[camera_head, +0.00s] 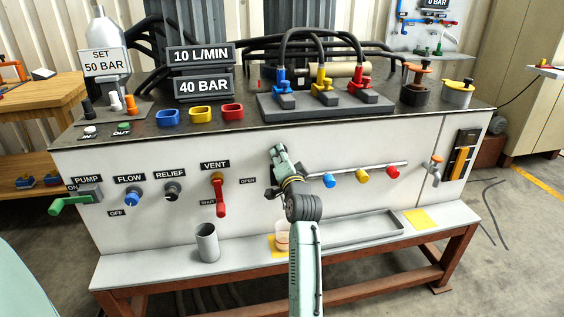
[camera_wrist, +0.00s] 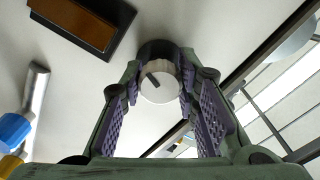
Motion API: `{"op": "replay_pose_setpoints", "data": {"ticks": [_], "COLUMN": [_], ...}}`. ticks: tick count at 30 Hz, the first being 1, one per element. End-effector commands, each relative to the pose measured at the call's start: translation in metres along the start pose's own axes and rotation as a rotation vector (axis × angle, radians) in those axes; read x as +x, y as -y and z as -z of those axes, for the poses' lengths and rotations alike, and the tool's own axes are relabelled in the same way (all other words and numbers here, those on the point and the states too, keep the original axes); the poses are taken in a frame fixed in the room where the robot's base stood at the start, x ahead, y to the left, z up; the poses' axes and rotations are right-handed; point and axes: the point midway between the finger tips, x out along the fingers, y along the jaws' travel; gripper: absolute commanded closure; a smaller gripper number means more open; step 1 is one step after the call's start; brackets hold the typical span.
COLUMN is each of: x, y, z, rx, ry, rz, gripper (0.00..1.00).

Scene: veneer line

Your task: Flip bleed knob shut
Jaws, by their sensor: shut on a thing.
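My gripper (camera_head: 283,164) is at the front panel of the bench, right of the OPEN label (camera_head: 248,181). It hides the knob there in the head view. In the wrist view my gripper (camera_wrist: 160,90) has its two ridged fingers on either side of a round pale knob (camera_wrist: 158,90) and is shut on it. The knob has a short dark mark on its face and a dark base behind it. No bleed label shows, so I cannot read the knob's setting.
A red vent lever (camera_head: 220,196) hangs down left of my gripper. Blue (camera_head: 329,180), yellow (camera_head: 362,175) and red (camera_head: 393,172) fittings stick out to the right. A grey cup (camera_head: 207,243) and a shallow tray (camera_head: 352,229) stand on the ledge below.

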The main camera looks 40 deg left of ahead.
Motion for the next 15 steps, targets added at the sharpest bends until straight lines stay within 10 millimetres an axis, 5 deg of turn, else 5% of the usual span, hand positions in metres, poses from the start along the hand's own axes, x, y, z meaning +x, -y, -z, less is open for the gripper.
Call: {"op": "replay_pose_setpoints", "data": {"ticks": [15], "x": [0.0001], "y": [-0.0005], "z": [-0.0007], "rx": [-0.328], "ry": [0.001], "rz": [0.000], "gripper": [0.99]}}
